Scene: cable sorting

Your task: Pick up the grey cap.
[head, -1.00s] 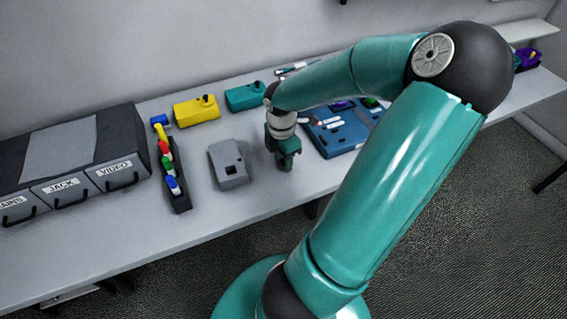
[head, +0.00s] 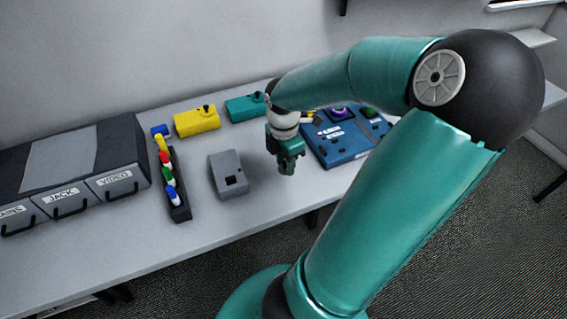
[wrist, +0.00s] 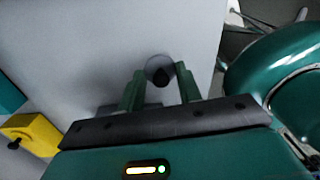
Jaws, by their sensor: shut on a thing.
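My gripper (head: 288,168) is over the light table, to the right of the grey box, with its fingers pointing down. In the wrist view my gripper (wrist: 160,88) has its two green fingers on either side of a small round grey piece with a dark middle, which looks like the grey cap (wrist: 158,66). The fingers are shut on it. In the head view the cap is too small and too hidden by the fingers to make out.
A grey box (head: 228,172) with a dark square opening stands left of my gripper. A blue panel (head: 338,143) is to the right. Yellow (head: 197,123) and teal (head: 245,107) boxes stand behind. A dark rack (head: 180,205) holds several coloured plugs. Labelled drawers (head: 62,200) are far left.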

